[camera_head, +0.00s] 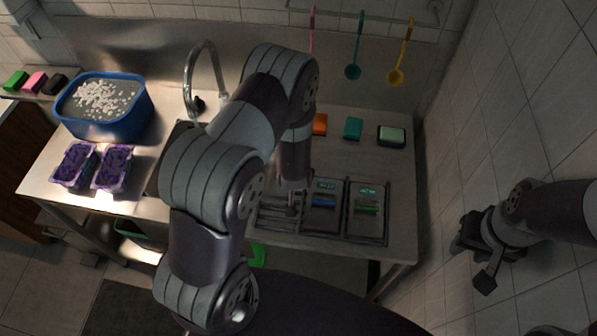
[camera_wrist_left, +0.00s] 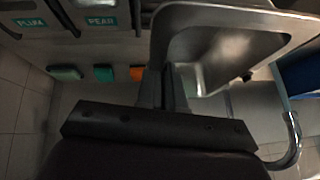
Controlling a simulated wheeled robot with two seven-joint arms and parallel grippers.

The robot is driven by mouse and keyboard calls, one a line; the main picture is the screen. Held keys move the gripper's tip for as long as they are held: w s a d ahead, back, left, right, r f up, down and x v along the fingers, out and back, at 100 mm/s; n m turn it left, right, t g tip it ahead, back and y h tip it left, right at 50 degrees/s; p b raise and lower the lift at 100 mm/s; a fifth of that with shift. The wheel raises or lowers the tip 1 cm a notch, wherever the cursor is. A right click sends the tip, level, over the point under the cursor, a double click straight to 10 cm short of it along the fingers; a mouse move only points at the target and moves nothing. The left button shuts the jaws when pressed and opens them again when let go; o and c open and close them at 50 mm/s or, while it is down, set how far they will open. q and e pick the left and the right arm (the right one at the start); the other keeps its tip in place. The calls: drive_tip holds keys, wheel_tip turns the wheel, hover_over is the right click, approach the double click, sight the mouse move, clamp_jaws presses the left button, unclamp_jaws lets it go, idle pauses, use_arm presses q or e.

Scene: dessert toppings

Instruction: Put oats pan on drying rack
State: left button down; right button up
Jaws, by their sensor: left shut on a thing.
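My left gripper (camera_wrist_left: 167,90) is shut at the near-left edge of a shiny metal basin-shaped thing (camera_wrist_left: 215,45) in the left wrist view. I take this as the oats pan, but I cannot clearly tell it from the sink. In the head view my left arm covers the middle and hides what the gripper holds. The dark framed rack (camera_head: 386,232) lies on the counter just right of my left wrist. Its slots bear PLUM (camera_wrist_left: 30,22) and PEAR (camera_wrist_left: 101,21) labels. My right gripper (camera_head: 472,262) is open and empty, off the counter's right side.
A tap (camera_head: 188,85) rises behind my left arm. A blue tub (camera_head: 105,128) and two purple trays (camera_head: 73,165) (camera_head: 112,167) stand at the left. Orange (camera_head: 320,124), teal (camera_head: 353,128) and pale green (camera_head: 391,135) sponges lie behind the rack. Ladles hang on the wall.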

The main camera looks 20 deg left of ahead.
use_arm(q)
wheel_tip(320, 180, down, 9)
drive_tip(key=b, duration=0.7)
drive_tip(key=shift+w+d, duration=0.1)
drive_tip(key=shift+d, duration=0.05)
drive_tip(key=shift+d+f, duration=0.1)
drive_tip(key=c, duration=1.2)
unclamp_jaws()
